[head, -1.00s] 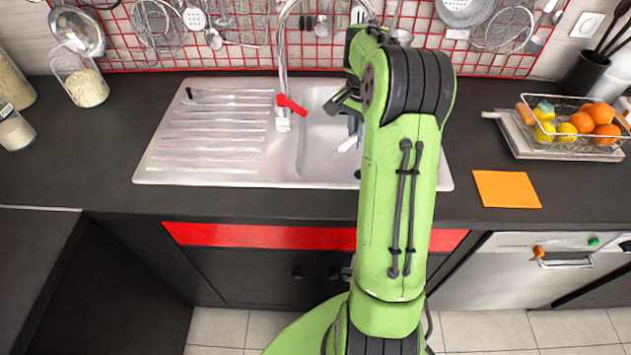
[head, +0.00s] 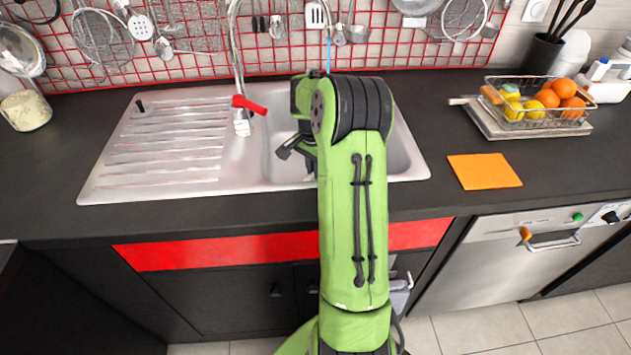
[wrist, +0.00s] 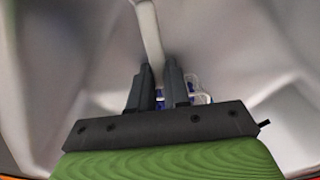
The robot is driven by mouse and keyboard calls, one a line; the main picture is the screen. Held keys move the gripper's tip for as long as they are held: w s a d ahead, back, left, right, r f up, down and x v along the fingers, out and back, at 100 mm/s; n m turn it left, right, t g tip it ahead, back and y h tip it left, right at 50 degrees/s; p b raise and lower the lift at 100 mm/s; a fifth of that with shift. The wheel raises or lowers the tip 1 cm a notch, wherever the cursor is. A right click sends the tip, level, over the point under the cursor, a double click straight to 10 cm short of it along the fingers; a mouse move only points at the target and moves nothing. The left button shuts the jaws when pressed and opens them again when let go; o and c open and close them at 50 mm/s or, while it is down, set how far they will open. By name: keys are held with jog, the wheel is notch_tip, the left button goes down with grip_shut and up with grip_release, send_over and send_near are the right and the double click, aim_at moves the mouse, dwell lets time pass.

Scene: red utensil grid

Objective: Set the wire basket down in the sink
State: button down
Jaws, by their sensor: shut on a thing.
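My gripper (wrist: 158,68) is shut on a pale, narrow, handle-like thing (wrist: 150,30) that runs up from between the fingers in the wrist view. Some clear and blue parts (wrist: 195,92) show behind the fingers; I cannot tell what they belong to. In the head view my gripper (head: 290,149) is over the basin of the steel sink (head: 405,160), and my arm hides most of what it holds. A wire basket (head: 545,126) with oranges and yellow fruit stands on the counter at the right, apart from my gripper.
The tap (head: 241,122) with a red lever rises just left of my gripper. The ribbed drainboard (head: 165,150) is nearly bare. An orange cloth (head: 484,171) lies on the dark counter right of the sink. Utensils hang on the red grid (head: 200,50) behind.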

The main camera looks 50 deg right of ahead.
notch_tip(320, 180, down, 4)
jog(key=shift+r+b, duration=0.25)
jog(key=shift+b, duration=0.05)
jog(key=shift+f, duration=0.1)
jog(key=c, duration=1.1)
grip_release()
